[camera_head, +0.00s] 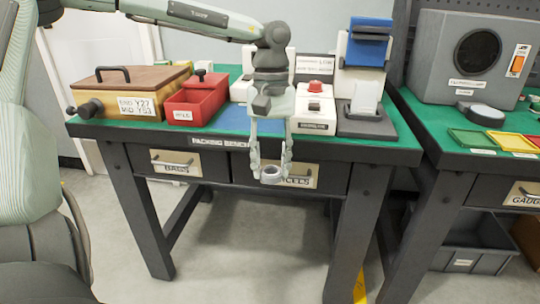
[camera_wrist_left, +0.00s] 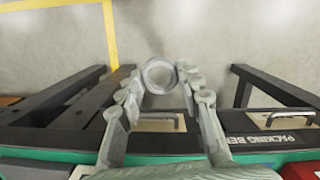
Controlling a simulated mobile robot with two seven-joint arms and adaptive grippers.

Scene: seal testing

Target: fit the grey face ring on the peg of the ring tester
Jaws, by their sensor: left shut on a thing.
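The grey face ring (camera_head: 270,180) is held between the fingertips of my left gripper (camera_head: 271,168), in front of the table's front edge. The gripper points down and sits lower than the table top, before the drawers. In the left wrist view the ring (camera_wrist_left: 159,90) shows between the two fingertips (camera_wrist_left: 160,80), with its hole facing the camera and the floor behind it. I cannot make out the tester's peg in either view. A white unit with a red knob (camera_head: 314,112) stands on the table behind and right of the gripper. My right gripper is not in view.
The green table (camera_head: 395,150) carries a wooden box (camera_head: 130,85), a red bin (camera_head: 195,105), a blue mat (camera_head: 228,120) and a dark stand (camera_head: 365,123). Drawers (camera_head: 190,164) lie below its edge. A grey cabinet (camera_head: 440,60) stands on the right table. Open floor lies in front.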

